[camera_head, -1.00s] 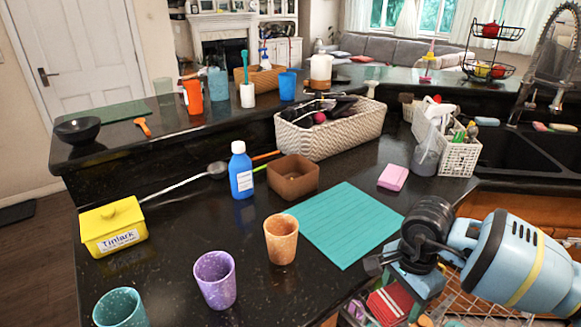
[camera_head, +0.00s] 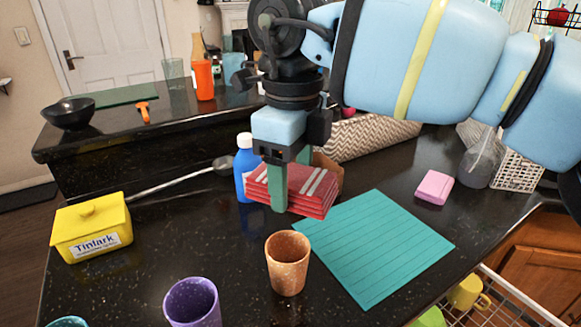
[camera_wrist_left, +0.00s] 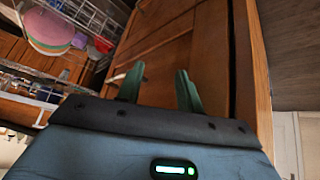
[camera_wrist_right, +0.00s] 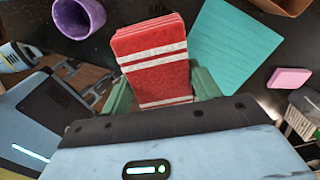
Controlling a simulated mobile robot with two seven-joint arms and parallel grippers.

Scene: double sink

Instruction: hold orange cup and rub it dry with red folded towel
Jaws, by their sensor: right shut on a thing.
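The orange cup (camera_head: 288,264) stands upright on the black counter, at the left edge of the teal mat, apart from both grippers. My right gripper (camera_head: 279,188) is shut on the red folded towel (camera_head: 308,190) and holds it above the counter, behind the cup in the head view. In the right wrist view the towel (camera_wrist_right: 150,62), red with white stripes, sits between the two green fingers (camera_wrist_right: 165,92). My left gripper (camera_wrist_left: 160,88) shows only in its own wrist view, low by wooden cabinet doors; its fingers are apart with nothing between them.
A purple cup (camera_head: 192,303) stands left of the orange cup, with a yellow tub (camera_head: 90,228) farther left. A blue bottle (camera_head: 244,165) stands just behind the towel. The teal mat (camera_head: 375,250) is bare; a pink sponge (camera_head: 434,187) lies to its right.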

